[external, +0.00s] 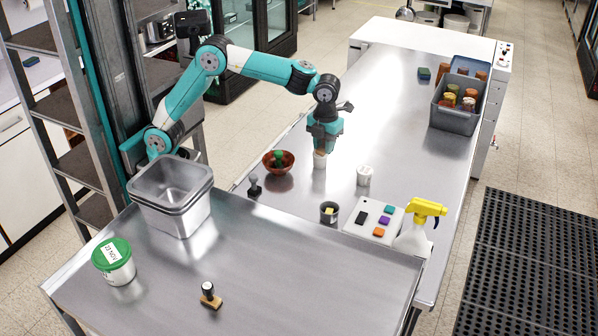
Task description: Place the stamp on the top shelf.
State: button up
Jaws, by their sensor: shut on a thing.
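A smaller dark grey knobbed thing (254,186), also stamp-like, stands near the seam of the tables. My gripper (321,150) points down over the rear steel table, shut on a small pale thing with a brownish upper part (320,160). I cannot tell what this is, or whether its bottom touches the table. A rack with several dark shelves (75,165) stands at the left; its upper part is cut off by the frame.
A brown bowl (279,167) with green contents stands left of my gripper, a white cup (364,176) right of it.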

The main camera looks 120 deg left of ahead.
jog(key=w+d+r+m+p, duration=0.2)
jog(key=w+d+r+p, duration=0.25)
jog(key=d, duration=0.35)
jog(key=w+d+r+m+p, duration=0.1)
jog(key=w+d+r+p, duration=0.3)
jog(key=d, duration=0.4)
jog(key=w+d+r+m+p, duration=0.2)
jog(key=d+r+p, duration=0.25)
jog(key=d, duration=0.45)
jog(key=s+d+r+m+p, duration=0.1)
jog(key=d+r+m+p, duration=0.2)
jog(key=d, duration=0.8)
jog(key=b, duration=0.2)
send_over(296, 256)
jog(key=shift+n, duration=0.4)
notch_tip(296, 256, down, 14)
jog(key=shift+f+p, duration=0.95)
jog(key=shift+f, duration=1.6)
jog(key=shift+f, duration=0.1)
jog(key=o, duration=0.9)
